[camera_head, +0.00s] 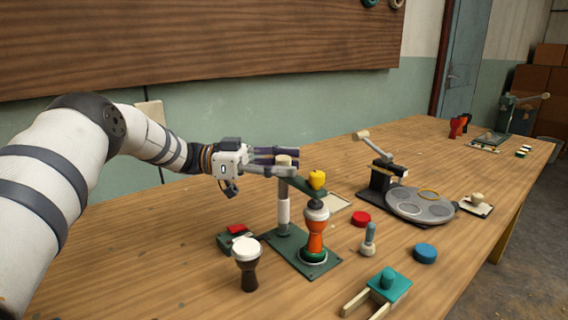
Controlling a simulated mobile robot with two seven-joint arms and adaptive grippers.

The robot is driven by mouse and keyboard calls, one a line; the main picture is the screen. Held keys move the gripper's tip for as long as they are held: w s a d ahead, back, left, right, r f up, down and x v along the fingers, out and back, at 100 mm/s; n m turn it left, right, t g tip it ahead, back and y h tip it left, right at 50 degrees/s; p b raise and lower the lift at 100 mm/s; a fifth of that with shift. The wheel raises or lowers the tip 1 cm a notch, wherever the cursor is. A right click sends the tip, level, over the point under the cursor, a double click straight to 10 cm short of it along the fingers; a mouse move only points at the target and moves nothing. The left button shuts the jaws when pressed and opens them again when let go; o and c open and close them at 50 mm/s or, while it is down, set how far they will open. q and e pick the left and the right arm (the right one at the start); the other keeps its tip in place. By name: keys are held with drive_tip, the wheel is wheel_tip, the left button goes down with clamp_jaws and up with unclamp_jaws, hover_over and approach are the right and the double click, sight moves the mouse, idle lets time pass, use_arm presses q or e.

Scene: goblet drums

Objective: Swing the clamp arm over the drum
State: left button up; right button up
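The clamp stands on a green base plate (288,250) with a grey and white post (284,210). Its green clamp arm (303,184) reaches from the post top to above the goblet drum, with a yellow knob (317,179) at its end. The drum (316,236), orange with a pale top, stands upright on the plate in a green ring. My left gripper (278,160) is at the post top, its dark fingers behind or beside a beige cap (284,160). Whether they touch or hold anything is hidden. My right gripper is out of view.
A dark drum with a white top (247,262) and a red-and-green block (238,236) stand close left. A grey turntable (420,207), a red disc (361,219), a small grey-green tool (369,241), a blue disc (425,253) and a teal fork-shaped piece (390,283) lie right.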

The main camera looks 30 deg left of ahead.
use_arm(q)
drive_tip(key=shift+a, duration=0.1)
drive_tip(key=shift+a, duration=0.25)
drive_tip(key=v, duration=1.1)
drive_tip(key=shift+s, duration=0.2)
drive_tip(key=shift+a, duration=0.1)
